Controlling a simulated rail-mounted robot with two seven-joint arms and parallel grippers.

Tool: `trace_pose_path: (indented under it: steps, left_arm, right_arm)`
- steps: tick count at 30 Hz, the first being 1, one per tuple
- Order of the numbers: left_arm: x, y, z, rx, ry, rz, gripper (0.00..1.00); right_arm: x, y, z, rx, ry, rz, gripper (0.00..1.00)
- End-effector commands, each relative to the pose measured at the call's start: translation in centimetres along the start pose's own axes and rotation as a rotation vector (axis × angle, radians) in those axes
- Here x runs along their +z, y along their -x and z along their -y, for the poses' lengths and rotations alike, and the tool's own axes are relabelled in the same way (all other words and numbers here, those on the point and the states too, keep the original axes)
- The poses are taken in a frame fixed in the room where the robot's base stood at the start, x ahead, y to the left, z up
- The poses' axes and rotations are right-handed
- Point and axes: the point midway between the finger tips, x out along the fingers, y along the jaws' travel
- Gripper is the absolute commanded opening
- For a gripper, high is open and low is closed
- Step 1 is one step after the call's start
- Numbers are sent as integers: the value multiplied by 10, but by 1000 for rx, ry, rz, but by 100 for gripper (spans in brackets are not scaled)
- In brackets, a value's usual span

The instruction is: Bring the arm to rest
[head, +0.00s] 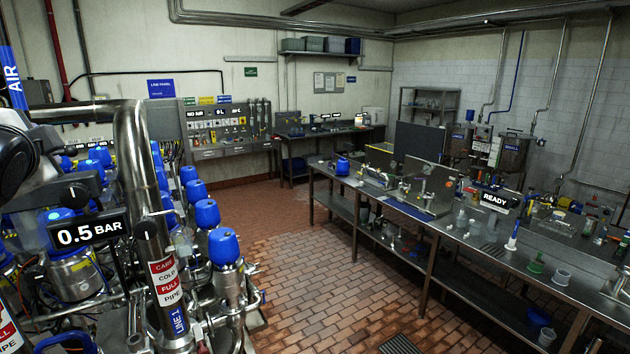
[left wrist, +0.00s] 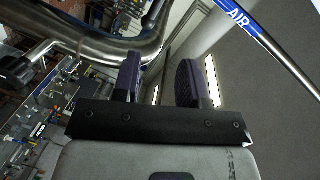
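My left gripper (left wrist: 159,76) shows in the left wrist view with two dark fingers standing apart and nothing between them. A bent steel pipe (left wrist: 105,45) passes behind the fingers there, and a blue-banded "AIR" pipe (left wrist: 240,18) crosses the upper right. In the head view my left arm is at the left edge, among the pipes; its fingers cannot be made out there. My right gripper is in neither view.
Blue-topped valves (head: 224,246) crowd the left side, close to my left arm. A "0.5 BAR" sign (head: 88,232) shows there. The tiled floor (head: 320,270) between is clear.

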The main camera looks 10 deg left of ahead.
Motion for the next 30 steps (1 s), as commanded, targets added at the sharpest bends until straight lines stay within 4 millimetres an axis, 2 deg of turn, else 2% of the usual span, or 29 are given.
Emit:
trace_pose_path:
  steps: [5,10,12,17,23,26,27,30]
  left_arm:
    - [-12,21,15,-99,291,-114,39]
    - [-28,63,29,-179,545,-299,39]
    - [-42,84,24,-178,641,-404,39]
    - [-68,93,-23,-89,719,-511,39]
    - [-86,93,-97,57,735,-550,39]
    - [-89,93,-147,155,725,-543,39]
    - [-88,93,-169,198,718,-534,39]
    - [-82,95,-224,308,704,-495,39]
  right_arm:
    - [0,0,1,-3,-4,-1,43]
    - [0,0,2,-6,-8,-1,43]
    - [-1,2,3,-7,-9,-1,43]
    - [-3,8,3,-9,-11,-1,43]
    - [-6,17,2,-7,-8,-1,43]
    - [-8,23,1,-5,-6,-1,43]
    - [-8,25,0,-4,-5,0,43]
    - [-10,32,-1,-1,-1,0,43]
